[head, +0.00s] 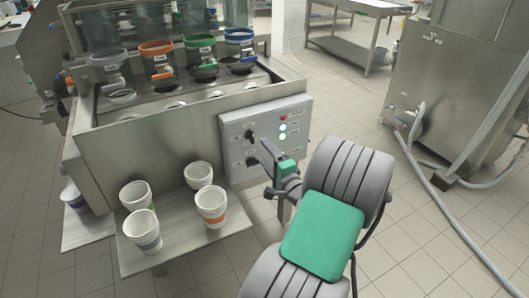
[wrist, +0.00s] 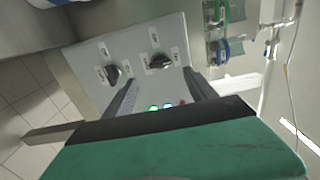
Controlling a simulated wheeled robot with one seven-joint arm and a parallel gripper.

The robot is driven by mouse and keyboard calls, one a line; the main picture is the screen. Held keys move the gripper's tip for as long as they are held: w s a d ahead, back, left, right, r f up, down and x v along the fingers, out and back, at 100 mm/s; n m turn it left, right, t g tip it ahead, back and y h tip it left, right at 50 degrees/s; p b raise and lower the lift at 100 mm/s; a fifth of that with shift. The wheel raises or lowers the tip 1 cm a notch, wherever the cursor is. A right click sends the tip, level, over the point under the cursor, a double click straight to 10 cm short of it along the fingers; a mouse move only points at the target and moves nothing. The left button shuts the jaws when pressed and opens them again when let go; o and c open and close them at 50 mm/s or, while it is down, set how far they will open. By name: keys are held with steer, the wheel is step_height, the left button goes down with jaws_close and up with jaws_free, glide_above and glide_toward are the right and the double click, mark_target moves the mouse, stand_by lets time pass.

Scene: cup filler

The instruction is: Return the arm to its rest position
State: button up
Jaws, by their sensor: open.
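My gripper (head: 264,160) is in front of the grey control panel (head: 296,112) of the cup filler, at the right end of the machine. Its two fingers are spread apart with nothing between them; the wrist view also shows the open fingers (wrist: 163,92). Two black knobs show on the panel in the wrist view, a left knob (wrist: 111,75) and a right knob (wrist: 160,61). The fingertips appear near the panel, but I cannot tell the exact gap. My arm reaches in from the lower right, with a green section facing up.
Several white cups, one with an orange band (head: 211,207), stand on a metal shelf (head: 188,262) left of my gripper. The filler (head: 150,150) has coloured-ring nozzles above. A steel cabinet (head: 450,80) with grey hoses (head: 450,225) stands right. Tiled floor lies between.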

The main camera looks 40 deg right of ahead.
steer(key=w+a+r+n+g+y+p, duration=0.25)
steer(key=w+a+n+y, duration=0.2)
steer(key=a, duration=0.35)
steer(key=w+a+r+n+g+y+p, duration=0.1)
steer(key=w+a+n+y+p, duration=0.2)
steer(key=a+n, duration=0.35)
steer(key=s+a+r+n+g+p, duration=0.25)
steer(key=a+n+g+p, duration=0.25)
steer(key=a, duration=0.8)
steer(key=s+a+r+n+g+h+p, duration=0.1)
steer(key=s+a+r+n+g+p, duration=0.1)
steer(key=s, duration=0.5)
steer(key=s+a+r+n+g+h+p, duration=0.1)
steer(key=s+a+r+n+g+p, duration=0.2)
steer(key=s+r, duration=0.3)
steer(key=shift+s+a+r+n+g, duration=0.25)
steer(key=shift+s+a+n+g, duration=0.1)
steer(key=shift+s+a, duration=0.3)
steer(key=shift+h, duration=0.25)
